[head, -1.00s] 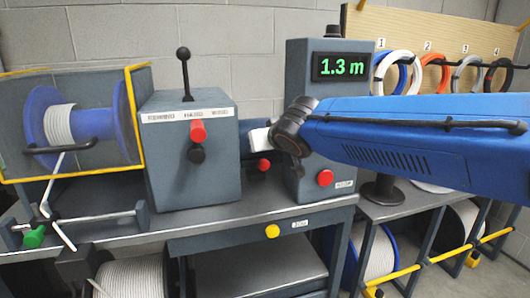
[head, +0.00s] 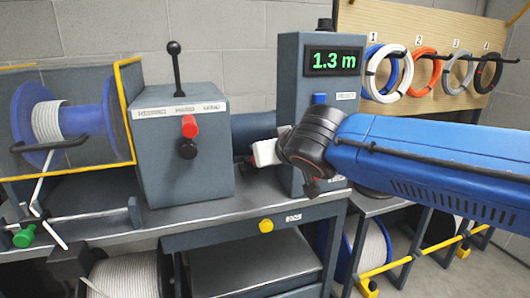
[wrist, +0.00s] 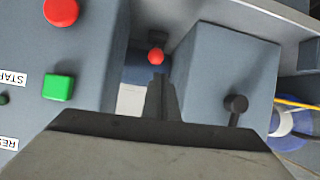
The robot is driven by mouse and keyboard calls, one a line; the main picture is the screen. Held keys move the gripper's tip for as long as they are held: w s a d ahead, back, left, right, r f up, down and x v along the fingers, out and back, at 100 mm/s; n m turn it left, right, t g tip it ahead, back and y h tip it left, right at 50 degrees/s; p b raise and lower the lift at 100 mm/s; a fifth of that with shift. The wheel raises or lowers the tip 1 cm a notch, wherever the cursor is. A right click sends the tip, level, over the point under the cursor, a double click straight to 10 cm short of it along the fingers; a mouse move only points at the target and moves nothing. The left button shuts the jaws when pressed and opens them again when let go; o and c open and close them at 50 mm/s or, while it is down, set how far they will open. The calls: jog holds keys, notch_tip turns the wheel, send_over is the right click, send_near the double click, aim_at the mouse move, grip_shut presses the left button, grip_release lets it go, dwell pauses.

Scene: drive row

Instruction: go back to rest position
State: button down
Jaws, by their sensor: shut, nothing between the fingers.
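My gripper (wrist: 160,95) shows in the wrist view with its dark fingers together and nothing between them. In the head view my blue arm reaches in from the right, and its dark wrist joint with a white end part is in front of the bench, between the grey lever box (head: 182,145) and the display column (head: 303,95). The fingertips are hidden in the head view. In the wrist view the fingers point toward the gap between the two housings, with a red knob (wrist: 156,56) beyond them. A green button (wrist: 58,87) and a red button (wrist: 61,11) are to the left.
The display (head: 334,61) reads 1.3 m. A spool (head: 65,122) stands in a yellow-edged frame at left. Coloured coils (head: 425,72) hang on a wooden board at right. The bench drawer (head: 240,233) is shut. Open air lies above the arm.

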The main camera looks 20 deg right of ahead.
jog(key=s+d+f+m+g+h, duration=0.15)
jog(key=s+d+f+g, duration=0.25)
jog(key=s+d+f, duration=0.5)
jog(key=s+f+g+y, duration=0.1)
jog(key=s+f+g, duration=0.2)
jog(key=s+f, duration=0.7)
jog(key=shift+s+a+f+g, duration=0.2)
jog(key=shift+f+g, duration=0.2)
jog(key=shift+f, duration=0.5)
jog(key=shift+n, duration=0.25)
